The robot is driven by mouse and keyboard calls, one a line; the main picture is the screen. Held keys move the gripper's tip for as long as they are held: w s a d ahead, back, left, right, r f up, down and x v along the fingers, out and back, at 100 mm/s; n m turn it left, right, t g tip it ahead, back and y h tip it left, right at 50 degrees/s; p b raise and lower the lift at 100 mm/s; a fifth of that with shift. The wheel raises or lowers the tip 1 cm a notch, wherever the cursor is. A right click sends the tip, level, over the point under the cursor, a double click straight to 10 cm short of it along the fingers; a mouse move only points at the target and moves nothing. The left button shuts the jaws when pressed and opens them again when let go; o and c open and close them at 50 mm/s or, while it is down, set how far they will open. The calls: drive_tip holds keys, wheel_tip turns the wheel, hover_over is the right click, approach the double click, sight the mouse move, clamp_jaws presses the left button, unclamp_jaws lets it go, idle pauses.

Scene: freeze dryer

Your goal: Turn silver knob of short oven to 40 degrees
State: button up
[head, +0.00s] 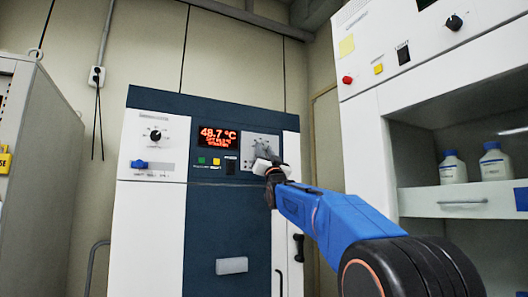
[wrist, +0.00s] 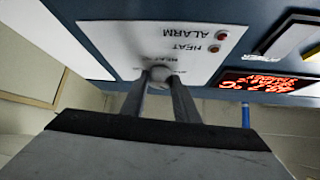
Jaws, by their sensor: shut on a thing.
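The short oven (head: 230,215) is a white and dark blue cabinet in the middle of the head view. Its red display (head: 218,137) reads 48.7 °C; the smaller lines below are too blurred to read surely. The silver knob (wrist: 160,74) sits on the oven's light panel, which bears "HEAT" and "ALARM" labels, upside down in the wrist view. My gripper (wrist: 160,85) is shut on the silver knob, one finger on each side. In the head view my gripper (head: 264,164) reaches the right panel and hides the knob. The knob's pointer and scale cannot be made out.
A black dial (head: 155,135) and a blue knob (head: 139,165) are on the oven's left panel. A taller white cabinet (head: 365,130) with bottles (head: 453,168) on a shelf stands close on the right. A grey cabinet (head: 45,160) stands at left.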

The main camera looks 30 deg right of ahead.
drive_tip(key=shift+d+n+y, duration=0.1)
drive_tip(key=shift+n+y, duration=0.3)
drive_tip(key=shift+y, duration=0.1)
drive_tip(key=n+y, duration=0.9)
drive_tip(key=shift+d+n, duration=0.4)
drive_tip(key=shift+d+r+n+g+y, duration=0.1)
drive_tip(key=shift+n+g+y, duration=0.6)
drive_tip(key=shift+n+y, duration=0.5)
drive_tip(key=shift+d+f+n+g+y, duration=0.1)
drive_tip(key=shift+n+g+y, duration=0.65)
drive_tip(key=shift+n, duration=0.7)
drive_tip(key=shift+r+n+g+y, duration=0.1)
drive_tip(key=shift+n+g+y, duration=0.55)
drive_tip(key=shift+n+y, duration=0.8)
drive_tip(key=shift+n, duration=0.2)
drive_tip(key=o, duration=1.1)
drive_tip(key=shift+c, duration=0.2)
drive_tip(key=v, duration=1.7)
drive_tip(key=shift+s, duration=0.3)
